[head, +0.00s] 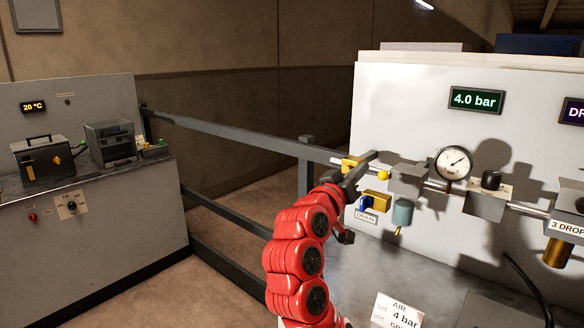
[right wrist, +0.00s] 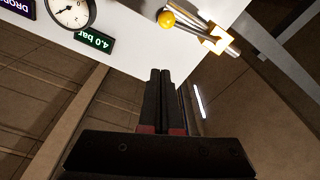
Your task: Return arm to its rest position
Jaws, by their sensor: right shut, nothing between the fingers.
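My right arm (head: 300,255) is red and rises from the bottom of the head view. Its dark gripper (head: 368,158) points up and right, in front of the left part of the white air panel (head: 400,90). In the right wrist view the two black fingers (right wrist: 161,75) lie together, shut and empty. The yellow ball knob (head: 383,175) is close to the gripper in the head view. In the right wrist view the yellow knob (right wrist: 166,19) is beyond the fingertips; I cannot tell the exact gap. My left gripper is not in view.
The panel carries a gauge (head: 453,162), a black knob (head: 491,180), a 4.0 bar display (head: 475,99) and a blue drain valve (head: 365,204). A dark railing (head: 240,138) runs behind my arm. A grey cabinet (head: 100,235) stands left, with open floor (head: 190,285) between.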

